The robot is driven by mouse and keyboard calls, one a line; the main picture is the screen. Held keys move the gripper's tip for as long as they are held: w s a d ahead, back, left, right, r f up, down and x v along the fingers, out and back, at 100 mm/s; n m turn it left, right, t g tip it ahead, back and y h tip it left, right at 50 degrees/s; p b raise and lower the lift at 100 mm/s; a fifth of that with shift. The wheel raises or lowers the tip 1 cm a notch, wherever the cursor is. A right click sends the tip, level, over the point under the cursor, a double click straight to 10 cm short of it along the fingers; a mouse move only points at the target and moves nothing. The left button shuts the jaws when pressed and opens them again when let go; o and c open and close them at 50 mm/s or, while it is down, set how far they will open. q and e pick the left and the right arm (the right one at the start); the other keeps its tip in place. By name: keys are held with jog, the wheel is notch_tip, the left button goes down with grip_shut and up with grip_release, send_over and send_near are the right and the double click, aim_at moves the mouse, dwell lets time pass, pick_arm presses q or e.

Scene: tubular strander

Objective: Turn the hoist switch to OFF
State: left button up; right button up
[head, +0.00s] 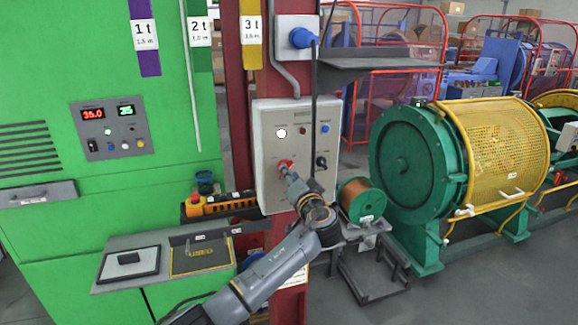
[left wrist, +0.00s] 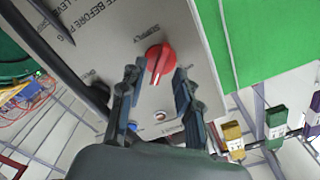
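A grey control panel (head: 262,150) on the red column carries a red rotary switch (head: 285,166) at lower left and a black rotary switch (head: 321,162) at lower right. Their labels are too small to read in the head view. My left gripper (head: 288,172) is at the red switch. In the left wrist view the red knob (left wrist: 160,62) sits between the fingertips of my open left gripper (left wrist: 158,78), with narrow gaps at both sides. The label beside it appears to read SUPPLY. Whether the fingers touch the knob is unclear. My right gripper is not in view.
A dark shelf (head: 375,62) juts out at upper right. An orange-and-black pendant (head: 215,206) lies left of the panel. A copper spool (head: 362,200) stands at lower right.

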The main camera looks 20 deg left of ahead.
pick_arm(q)
jog(key=shift+x, duration=0.9)
grip_shut()
